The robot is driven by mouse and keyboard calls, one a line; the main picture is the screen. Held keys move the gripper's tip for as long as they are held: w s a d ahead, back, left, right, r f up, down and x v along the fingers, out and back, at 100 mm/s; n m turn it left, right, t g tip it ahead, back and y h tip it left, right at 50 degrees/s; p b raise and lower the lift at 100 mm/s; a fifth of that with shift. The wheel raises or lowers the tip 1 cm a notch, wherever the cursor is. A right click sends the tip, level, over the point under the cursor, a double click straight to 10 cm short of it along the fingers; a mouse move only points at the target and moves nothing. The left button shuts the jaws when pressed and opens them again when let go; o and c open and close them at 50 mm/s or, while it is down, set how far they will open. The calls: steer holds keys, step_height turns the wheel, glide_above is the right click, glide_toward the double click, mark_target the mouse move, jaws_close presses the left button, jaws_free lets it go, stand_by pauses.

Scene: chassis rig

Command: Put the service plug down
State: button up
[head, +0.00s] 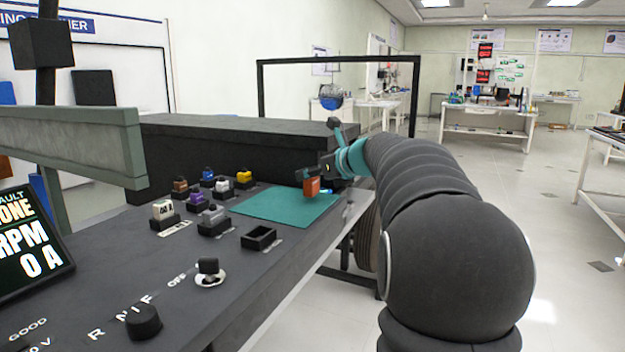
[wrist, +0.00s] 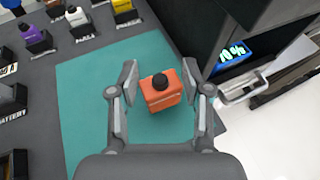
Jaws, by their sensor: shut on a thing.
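The service plug, an orange block with a black round knob on top, is at the far end of my arm in the head view (head: 312,187) and in the middle of the wrist view (wrist: 161,95). My gripper (head: 322,172) is shut on the orange plug, with one finger on each side of it in the wrist view (wrist: 160,78). The plug is over the right part of a teal mat (head: 275,208), which spreads out beneath it in the wrist view (wrist: 85,115). I cannot tell exactly how far its underside is from the mat.
Several coloured plugs, such as a yellow one (head: 244,177), stand in black holders left of the mat. An empty black holder (head: 258,237) is nearer. A long black box (head: 220,150) stands behind the mat. The panel's right edge is close. Much of the mat is bare.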

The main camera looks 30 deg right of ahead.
steer(key=shift+f, duration=0.45)
steer(key=shift+f, duration=0.15)
steer(key=o, duration=1.2)
steer(key=shift+c, duration=0.2)
steer(key=shift+s+r, duration=0.15)
steer(key=shift+r, duration=0.1)
steer(key=v, duration=1.1)
steer(key=shift+s, duration=0.35)
steer(key=shift+r, duration=0.1)
